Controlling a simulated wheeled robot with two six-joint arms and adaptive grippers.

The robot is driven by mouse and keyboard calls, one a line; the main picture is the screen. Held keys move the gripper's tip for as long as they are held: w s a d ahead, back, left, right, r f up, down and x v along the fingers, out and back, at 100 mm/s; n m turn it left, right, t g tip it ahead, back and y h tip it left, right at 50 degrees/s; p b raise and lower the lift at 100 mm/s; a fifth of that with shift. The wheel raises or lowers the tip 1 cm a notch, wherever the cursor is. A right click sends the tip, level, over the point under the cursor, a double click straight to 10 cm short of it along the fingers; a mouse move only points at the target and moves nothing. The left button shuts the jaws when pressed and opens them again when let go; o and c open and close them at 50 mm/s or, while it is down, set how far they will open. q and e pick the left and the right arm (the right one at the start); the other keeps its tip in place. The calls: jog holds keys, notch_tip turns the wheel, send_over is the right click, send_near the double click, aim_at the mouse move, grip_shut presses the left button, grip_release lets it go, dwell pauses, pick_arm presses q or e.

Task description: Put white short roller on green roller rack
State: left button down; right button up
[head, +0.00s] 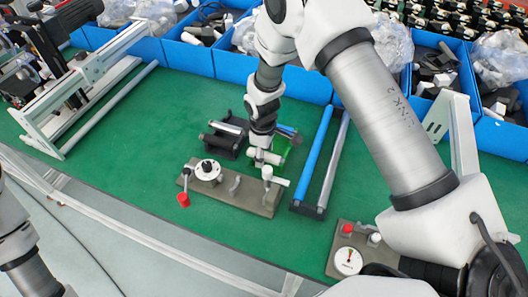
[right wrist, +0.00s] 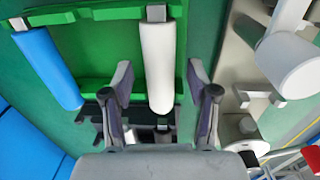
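The green roller rack (head: 281,152) stands on the green table, partly hidden behind my right arm in the head view. In the right wrist view the rack (right wrist: 105,85) carries a blue roller (right wrist: 47,68) on the left and the white short roller (right wrist: 158,65) to its right. The white roller's far end is at the rack's top edge and its near end points at my right gripper (right wrist: 160,105). The gripper's two fingers stand apart on either side of this roller, with gaps visible. In the head view my right gripper (head: 262,150) is low over the rack. My left gripper is out of view.
A black rack (head: 222,140) with rollers is left of the green one. A grey fixture plate (head: 232,190) with a red-tipped lever and white cylinder lies in front. A long rack with blue roller (head: 318,150) stands right. Blue bins (head: 187,55) line the back.

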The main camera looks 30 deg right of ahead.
notch_tip(320, 180, up, 12)
jog(key=shift+s+a, duration=0.2)
jog(key=shift+a, duration=0.1)
dwell(0.5)
